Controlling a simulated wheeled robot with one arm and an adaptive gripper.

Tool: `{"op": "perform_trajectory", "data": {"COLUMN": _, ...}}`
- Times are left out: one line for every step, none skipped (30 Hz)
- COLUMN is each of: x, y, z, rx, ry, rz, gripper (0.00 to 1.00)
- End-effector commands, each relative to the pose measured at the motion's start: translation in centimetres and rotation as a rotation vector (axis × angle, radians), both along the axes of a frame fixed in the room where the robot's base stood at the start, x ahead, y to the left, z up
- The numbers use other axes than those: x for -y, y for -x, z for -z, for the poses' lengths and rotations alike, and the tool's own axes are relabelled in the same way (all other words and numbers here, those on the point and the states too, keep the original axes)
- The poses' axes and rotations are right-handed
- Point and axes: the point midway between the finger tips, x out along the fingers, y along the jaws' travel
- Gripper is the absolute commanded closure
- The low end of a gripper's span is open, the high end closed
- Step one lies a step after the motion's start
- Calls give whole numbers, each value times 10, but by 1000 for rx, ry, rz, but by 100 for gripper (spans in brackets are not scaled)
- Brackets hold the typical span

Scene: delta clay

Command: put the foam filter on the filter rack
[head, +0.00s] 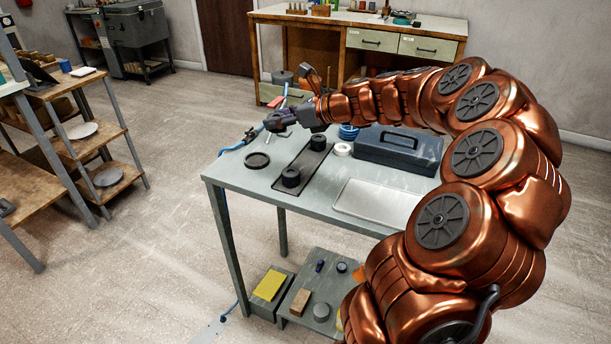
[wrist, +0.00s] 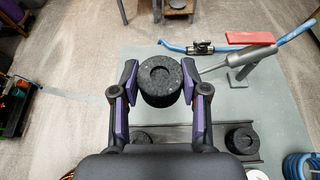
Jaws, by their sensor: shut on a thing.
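The foam filter (wrist: 161,88) is a thick black speckled cylinder with a round recess in its top. In the wrist view my gripper (wrist: 160,82) is shut on it, one purple-sided finger on each side. In the head view my gripper (head: 277,122) is above the table's far left part, and the filter is hard to tell from the dark fingers. The filter rack (head: 304,161) is a long dark tray on the table, also in the wrist view (wrist: 191,133). One black cylinder (head: 291,177) stands near its front end and another (head: 318,142) toward its back; bare tray lies between.
A shallow black ring dish (head: 257,160) lies left of the rack. A white roll (head: 343,150), a blue toolbox (head: 398,149) and a pale flat panel (head: 377,203) are to its right. A blue hose (wrist: 175,47) and a grey tool (wrist: 240,60) lie beyond the held filter.

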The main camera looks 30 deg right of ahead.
Motion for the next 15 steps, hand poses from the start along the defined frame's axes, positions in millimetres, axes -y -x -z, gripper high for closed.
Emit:
{"op": "perform_trajectory", "data": {"x": 8, "y": 14, "z": 14, "rx": 0, "ry": 0, "rz": -15, "gripper": 79}}
{"op": "perform_trajectory", "data": {"x": 12, "y": 23, "z": 17, "rx": 0, "ry": 1, "rz": -29, "gripper": 79}}
{"op": "perform_trajectory", "data": {"x": 15, "y": 34, "z": 22, "rx": -1, "ry": 0, "rz": -50, "gripper": 79}}
{"op": "perform_trajectory", "data": {"x": 18, "y": 43, "z": 26, "rx": -1, "ry": 2, "rz": -62, "gripper": 79}}
{"op": "perform_trajectory", "data": {"x": 19, "y": 52, "z": 30, "rx": -1, "ry": 2, "rz": -77, "gripper": 79}}
{"op": "perform_trajectory", "data": {"x": 22, "y": 64, "z": 35, "rx": -2, "ry": 1, "rz": -96, "gripper": 79}}
{"op": "perform_trajectory", "data": {"x": 24, "y": 73, "z": 38, "rx": -1, "ry": 2, "rz": -110, "gripper": 79}}
{"op": "perform_trajectory", "data": {"x": 26, "y": 82, "z": 42, "rx": -1, "ry": 1, "rz": -125, "gripper": 79}}
{"op": "perform_trajectory", "data": {"x": 28, "y": 94, "z": 46, "rx": 0, "ry": 1, "rz": -141, "gripper": 79}}
{"op": "perform_trajectory", "data": {"x": 29, "y": 103, "z": 49, "rx": 0, "ry": 1, "rz": -155, "gripper": 79}}
{"op": "perform_trajectory", "data": {"x": 29, "y": 112, "z": 52, "rx": -1, "ry": 1, "rz": -170, "gripper": 79}}
{"op": "perform_trajectory", "data": {"x": 31, "y": 122, "z": 56, "rx": 0, "ry": 1, "rz": -183, "gripper": 79}}
{"op": "perform_trajectory", "data": {"x": 32, "y": 130, "z": 58, "rx": -1, "ry": 1, "rz": -195, "gripper": 79}}
{"op": "perform_trajectory", "data": {"x": 31, "y": 137, "z": 60, "rx": 0, "ry": 0, "rz": -207, "gripper": 79}}
{"op": "perform_trajectory", "data": {"x": 32, "y": 146, "z": 62, "rx": -1, "ry": 0, "rz": -217, "gripper": 79}}
